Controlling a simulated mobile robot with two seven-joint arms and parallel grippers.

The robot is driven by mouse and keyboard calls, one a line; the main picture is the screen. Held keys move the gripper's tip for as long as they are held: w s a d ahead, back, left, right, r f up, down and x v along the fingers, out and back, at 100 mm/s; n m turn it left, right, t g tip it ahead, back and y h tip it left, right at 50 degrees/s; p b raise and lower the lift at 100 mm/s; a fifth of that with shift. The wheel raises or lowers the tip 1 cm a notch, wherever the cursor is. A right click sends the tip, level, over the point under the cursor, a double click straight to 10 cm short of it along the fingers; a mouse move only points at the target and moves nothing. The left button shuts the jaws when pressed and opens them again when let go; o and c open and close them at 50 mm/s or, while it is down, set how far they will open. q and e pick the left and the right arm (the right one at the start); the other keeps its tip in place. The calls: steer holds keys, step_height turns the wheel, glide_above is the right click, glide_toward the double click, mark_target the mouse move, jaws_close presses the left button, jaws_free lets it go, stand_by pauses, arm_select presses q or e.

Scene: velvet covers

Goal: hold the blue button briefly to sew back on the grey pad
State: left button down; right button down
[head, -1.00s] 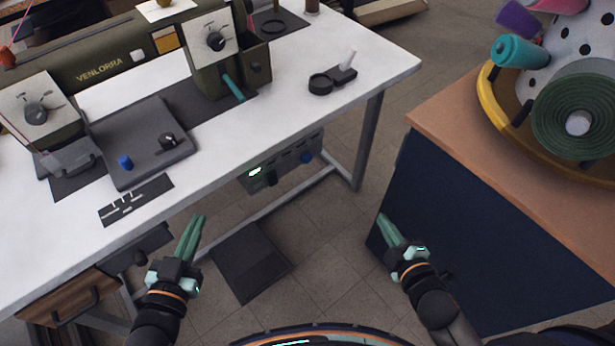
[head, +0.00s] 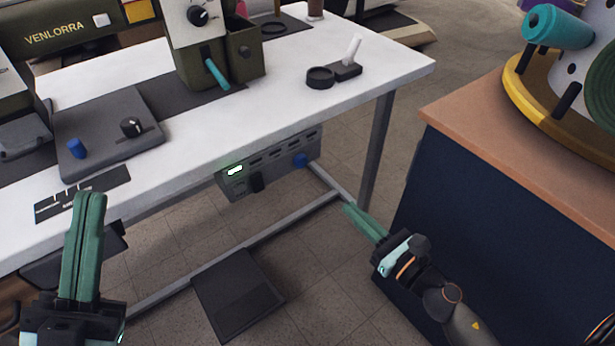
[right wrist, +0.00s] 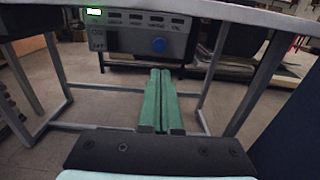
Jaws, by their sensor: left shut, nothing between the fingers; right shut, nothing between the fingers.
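The grey pad (head: 100,120) lies on the white sewing table. The blue button (head: 77,148) stands up near its left front corner, beside a black knob (head: 131,127) on the same pad. My left gripper (head: 90,196) is shut and empty, its green fingers pointing up the picture over the table's front edge, below the blue button in the picture and apart from it. My right gripper (head: 348,208) is shut and empty in front of the table, beside the brown-topped cabinet. In the right wrist view its closed fingers (right wrist: 160,72) point toward the under-table control box.
The control box (head: 270,165) under the table carries another blue knob (head: 300,160), also in the right wrist view (right wrist: 158,45). A black marked strip (head: 82,194) lies in front of the pad. A dark pedal (head: 238,293) is on the floor. The cabinet (head: 490,210) stands right.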

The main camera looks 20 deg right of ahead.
mark_target(304, 163)
steer(key=shift+w+r, duration=0.1)
